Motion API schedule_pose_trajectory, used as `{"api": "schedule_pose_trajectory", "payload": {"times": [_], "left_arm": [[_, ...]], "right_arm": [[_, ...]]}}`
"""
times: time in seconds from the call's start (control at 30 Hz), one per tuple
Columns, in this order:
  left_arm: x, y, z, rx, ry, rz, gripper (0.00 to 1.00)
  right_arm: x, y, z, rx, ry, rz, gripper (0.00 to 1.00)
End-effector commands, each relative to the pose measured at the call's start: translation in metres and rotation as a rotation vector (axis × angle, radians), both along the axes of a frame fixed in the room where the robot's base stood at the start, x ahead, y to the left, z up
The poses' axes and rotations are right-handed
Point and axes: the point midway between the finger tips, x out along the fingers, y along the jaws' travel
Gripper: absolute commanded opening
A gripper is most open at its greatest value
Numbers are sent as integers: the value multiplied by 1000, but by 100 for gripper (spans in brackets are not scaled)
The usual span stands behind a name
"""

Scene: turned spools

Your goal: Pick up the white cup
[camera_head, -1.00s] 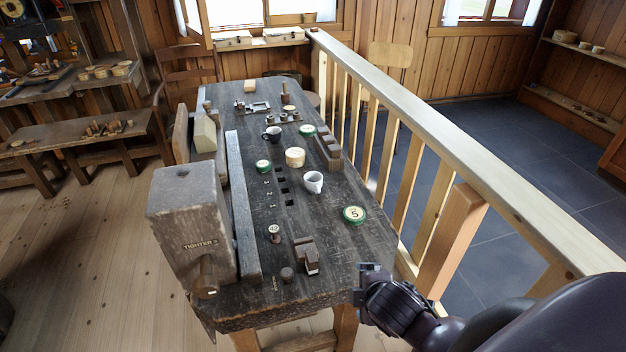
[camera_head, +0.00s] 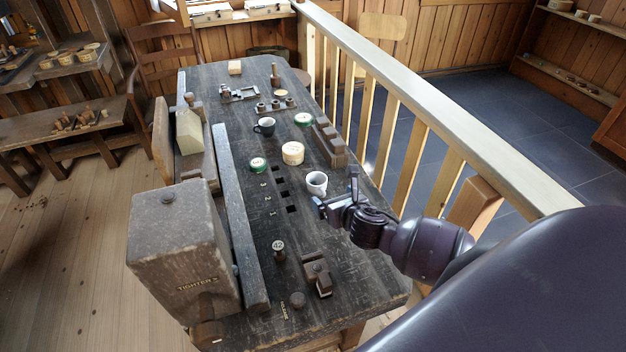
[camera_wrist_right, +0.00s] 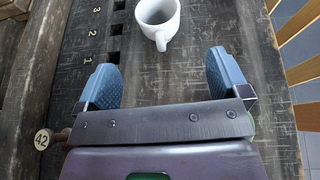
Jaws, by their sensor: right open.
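The white cup (camera_head: 316,182) stands upright on the dark wooden bench (camera_head: 345,240), near its right side. In the right wrist view the white cup (camera_wrist_right: 158,18) is at the top, partly cut off by the frame edge, with its handle pointing down toward my gripper. My right gripper (camera_head: 335,200) is just in front of the cup in the head view. In the right wrist view the right gripper (camera_wrist_right: 163,82) has its two blue fingers wide apart, with nothing between them. The cup is beyond the fingertips. My left gripper is not in view.
A black cup (camera_head: 265,126), a pale round box (camera_head: 293,152) and green-rimmed discs stand farther back. A spool marked 42 (camera_head: 278,249) and a wooden block (camera_head: 318,274) are nearer. A long beam (camera_head: 240,215) lies left; a railing (camera_head: 420,105) runs along the right.

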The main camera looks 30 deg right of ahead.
Motion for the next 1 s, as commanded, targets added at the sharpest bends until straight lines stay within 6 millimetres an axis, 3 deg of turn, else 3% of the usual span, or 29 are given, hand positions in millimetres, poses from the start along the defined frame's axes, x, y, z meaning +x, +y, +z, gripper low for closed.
{"api": "schedule_pose_trajectory", "payload": {"times": [0.23,0.57,1.0], "left_arm": [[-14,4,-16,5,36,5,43],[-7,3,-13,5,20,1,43],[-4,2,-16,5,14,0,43]], "right_arm": [[32,-5,-14,3,-2,-2,93],[50,-8,-22,5,0,-3,93],[90,-14,-41,5,-1,-2,93]]}}
